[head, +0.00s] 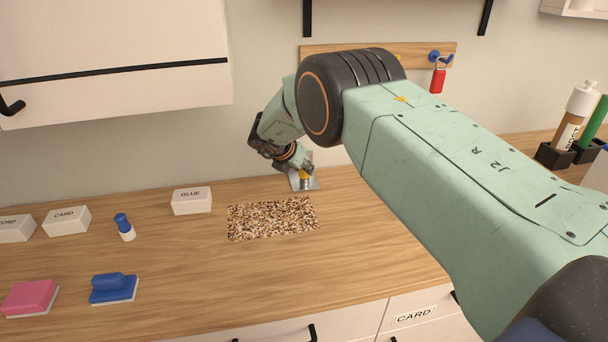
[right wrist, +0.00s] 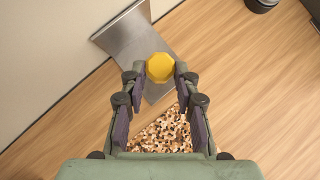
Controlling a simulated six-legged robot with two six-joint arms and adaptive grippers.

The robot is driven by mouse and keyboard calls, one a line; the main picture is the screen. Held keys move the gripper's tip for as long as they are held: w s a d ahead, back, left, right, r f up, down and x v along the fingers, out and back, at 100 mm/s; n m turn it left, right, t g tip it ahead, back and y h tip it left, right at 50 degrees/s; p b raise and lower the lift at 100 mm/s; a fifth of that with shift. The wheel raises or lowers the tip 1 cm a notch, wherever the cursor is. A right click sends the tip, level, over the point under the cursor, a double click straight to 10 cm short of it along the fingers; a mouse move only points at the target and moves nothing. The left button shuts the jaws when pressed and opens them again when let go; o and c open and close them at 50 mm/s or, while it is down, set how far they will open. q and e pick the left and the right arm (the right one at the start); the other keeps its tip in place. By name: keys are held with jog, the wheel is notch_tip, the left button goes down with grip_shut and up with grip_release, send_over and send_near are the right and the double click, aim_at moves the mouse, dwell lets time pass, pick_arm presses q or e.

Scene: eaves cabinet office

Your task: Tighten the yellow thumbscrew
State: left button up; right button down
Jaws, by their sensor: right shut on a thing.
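The yellow thumbscrew (right wrist: 160,67) has a faceted head and sits on a grey metal bracket (right wrist: 122,42). The screw's shaft is hidden. My left gripper is out of view.
A speckled mat (head: 272,218) lies just in front of the bracket. A GLUE box (head: 191,201), a blue-capped bottle (head: 124,227), a blue block (head: 114,288) and a pink block (head: 30,298) stand to the left. A red tag (head: 438,80) hangs from a wall hook. The front middle worktop is clear.

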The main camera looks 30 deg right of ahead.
jog(key=shift+r, duration=0.1)
jog(key=c, duration=0.9)
grip_release()
